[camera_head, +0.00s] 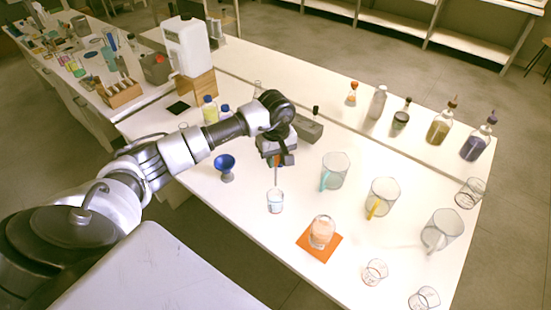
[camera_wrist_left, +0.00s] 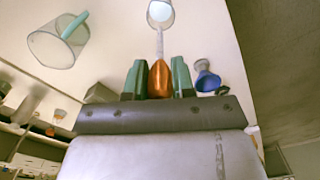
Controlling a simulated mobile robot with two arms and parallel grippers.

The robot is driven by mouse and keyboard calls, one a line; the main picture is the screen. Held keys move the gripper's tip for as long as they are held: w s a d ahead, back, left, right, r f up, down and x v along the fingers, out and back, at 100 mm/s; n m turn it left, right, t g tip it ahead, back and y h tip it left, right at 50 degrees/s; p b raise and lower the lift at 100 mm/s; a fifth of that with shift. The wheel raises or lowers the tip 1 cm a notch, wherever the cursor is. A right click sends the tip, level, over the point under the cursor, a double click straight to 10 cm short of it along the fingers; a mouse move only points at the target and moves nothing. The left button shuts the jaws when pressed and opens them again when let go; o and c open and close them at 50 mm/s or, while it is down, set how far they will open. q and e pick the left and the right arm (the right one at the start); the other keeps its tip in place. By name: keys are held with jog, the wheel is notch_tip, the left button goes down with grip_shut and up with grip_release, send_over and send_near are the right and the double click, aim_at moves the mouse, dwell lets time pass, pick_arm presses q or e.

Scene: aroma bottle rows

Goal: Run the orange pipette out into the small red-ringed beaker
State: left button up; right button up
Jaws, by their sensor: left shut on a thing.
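My left gripper (camera_head: 277,160) is shut on the orange pipette, whose orange bulb (camera_wrist_left: 158,80) sits between the green-edged fingers in the left wrist view. The pipette's thin stem (camera_head: 276,177) points down toward a small beaker (camera_head: 275,201), which also shows in the wrist view (camera_wrist_left: 160,12). I cannot tell whether the tip is inside its rim. No red ring can be made out on this beaker. Two other small beakers, one near the front edge (camera_head: 375,272) and one at the front right (camera_head: 424,298), carry faint reddish marks.
A blue funnel-shaped cup (camera_head: 226,164) stands left of the small beaker. Large handled beakers (camera_head: 334,171), (camera_head: 382,197), (camera_head: 441,230) stand to the right. Stoppered bottles (camera_head: 439,126) line the back.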

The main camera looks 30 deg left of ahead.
pick_arm(q)
jog(key=shift+a+f+b, duration=0.1)
jog(key=shift+f+b, duration=0.45)
jog(key=shift+f, duration=0.2)
jog(key=shift+f+b, duration=1.2)
jog(key=shift+f, duration=0.05)
jog(key=c, duration=0.3)
dwell(0.9)
